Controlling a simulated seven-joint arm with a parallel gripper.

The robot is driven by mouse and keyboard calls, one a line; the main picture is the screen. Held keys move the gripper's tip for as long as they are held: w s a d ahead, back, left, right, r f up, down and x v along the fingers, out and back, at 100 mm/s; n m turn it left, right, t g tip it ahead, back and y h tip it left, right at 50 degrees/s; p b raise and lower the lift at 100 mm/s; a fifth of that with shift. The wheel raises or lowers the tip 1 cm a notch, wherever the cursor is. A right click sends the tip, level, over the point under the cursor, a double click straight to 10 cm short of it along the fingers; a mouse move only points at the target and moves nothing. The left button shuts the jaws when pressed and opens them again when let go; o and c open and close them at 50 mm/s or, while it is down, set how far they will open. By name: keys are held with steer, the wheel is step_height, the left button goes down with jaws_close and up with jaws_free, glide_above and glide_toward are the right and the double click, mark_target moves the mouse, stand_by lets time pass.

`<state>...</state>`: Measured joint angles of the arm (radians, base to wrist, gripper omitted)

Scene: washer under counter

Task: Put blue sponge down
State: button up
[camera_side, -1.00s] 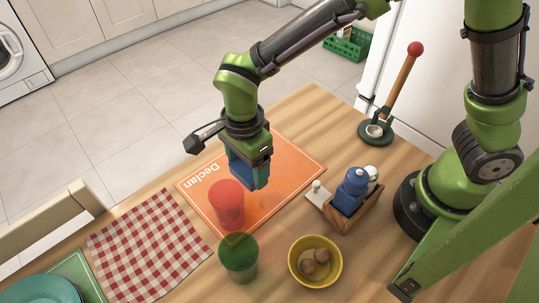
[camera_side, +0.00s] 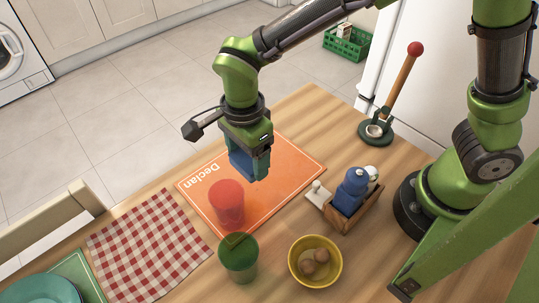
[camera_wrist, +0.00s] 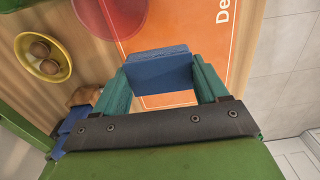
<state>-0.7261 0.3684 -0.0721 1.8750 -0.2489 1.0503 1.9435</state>
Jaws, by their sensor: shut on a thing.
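A blue sponge (camera_side: 245,164) is held between the fingers of my gripper (camera_side: 249,166). In the wrist view the blue sponge (camera_wrist: 160,72) spans the gap between the two teal fingers of my gripper (camera_wrist: 160,84). The sponge is over the orange placemat (camera_side: 296,165) marked "Declan"; the placemat also shows in the wrist view (camera_wrist: 180,25). The sponge looks raised above the mat, but I cannot tell its exact height. A red cup (camera_side: 227,203) stands on the mat close in front of it.
A green cup (camera_side: 238,258) and a yellow bowl (camera_side: 315,262) stand nearer. A wooden caddy (camera_side: 352,211) with a blue bottle (camera_side: 351,190) is on the right. A checkered cloth (camera_side: 148,245) lies left. The mat's right part is clear.

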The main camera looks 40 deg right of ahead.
steer(key=w+d+m, duration=0.3)
steer(key=w+d, duration=0.1)
steer(key=d, duration=0.9)
steer(key=n, duration=0.3)
glide_above(316, 133)
step_height(316, 133, down, 8)
steer(key=shift+f, duration=0.1)
steer(key=shift+s, duration=0.1)
steer(key=shift+f, duration=0.2)
steer(key=o, duration=1.2)
steer(key=shift+r, duration=0.1)
